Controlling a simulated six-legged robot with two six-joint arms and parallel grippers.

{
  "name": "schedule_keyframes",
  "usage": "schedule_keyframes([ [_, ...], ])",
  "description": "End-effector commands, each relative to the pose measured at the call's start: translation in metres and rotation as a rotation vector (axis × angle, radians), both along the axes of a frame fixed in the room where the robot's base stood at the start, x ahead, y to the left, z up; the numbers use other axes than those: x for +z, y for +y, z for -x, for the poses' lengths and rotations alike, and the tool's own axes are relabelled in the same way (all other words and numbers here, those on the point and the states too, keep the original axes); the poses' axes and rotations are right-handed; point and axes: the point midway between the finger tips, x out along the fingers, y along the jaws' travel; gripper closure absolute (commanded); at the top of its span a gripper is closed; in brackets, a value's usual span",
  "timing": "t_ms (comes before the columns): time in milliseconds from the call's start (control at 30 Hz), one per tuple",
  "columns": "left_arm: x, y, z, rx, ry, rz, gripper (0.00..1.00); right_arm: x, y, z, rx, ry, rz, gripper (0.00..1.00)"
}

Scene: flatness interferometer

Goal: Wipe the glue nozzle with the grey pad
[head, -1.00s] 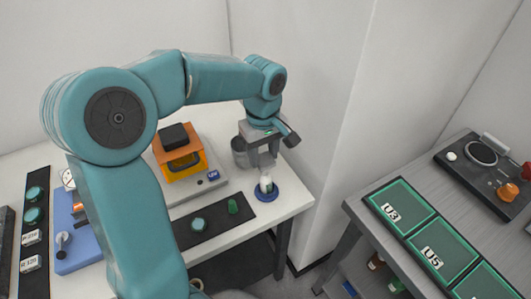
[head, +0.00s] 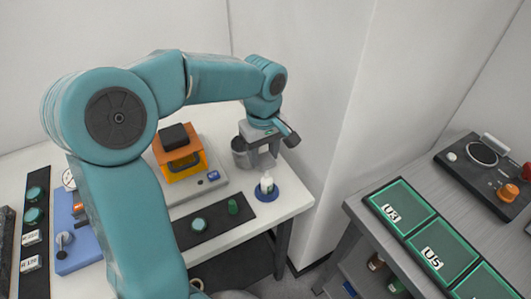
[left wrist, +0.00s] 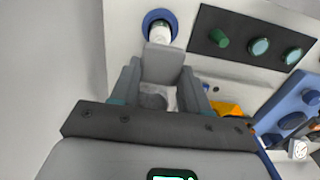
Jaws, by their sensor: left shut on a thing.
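The white glue bottle (head: 267,185) stands upright on a round blue base (head: 268,197) near the right end of the white table. In the left wrist view the bottle (left wrist: 160,34) shows just beyond the pad, which hides part of it. My left gripper (head: 263,160) is above and slightly left of the bottle, with a gap between them. It is shut on the grey pad (left wrist: 162,63), seen between its fingers in the left wrist view. In the head view the pad is hard to tell from the grey fingers. My right gripper is not in view.
A grey cup (head: 240,153) stands close behind and left of my gripper. An orange-topped instrument (head: 179,155) is further left.

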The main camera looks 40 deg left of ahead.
Motion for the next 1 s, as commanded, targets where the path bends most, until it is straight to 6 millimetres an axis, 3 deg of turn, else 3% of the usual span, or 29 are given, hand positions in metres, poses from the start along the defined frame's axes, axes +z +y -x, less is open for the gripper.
schedule_keyframes([
  [267, 0.003, 0.000, 0.000, 0.000, -0.001, 0.000, 0.79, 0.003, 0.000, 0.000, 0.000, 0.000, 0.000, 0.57],
  [800, 0.050, 0.000, 0.000, 0.000, -0.001, 0.000, 0.79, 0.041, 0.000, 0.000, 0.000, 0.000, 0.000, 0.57],
  [1000, 0.050, 0.000, 0.000, 0.000, -0.001, 0.000, 0.79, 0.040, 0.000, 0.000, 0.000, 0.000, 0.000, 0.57],
])
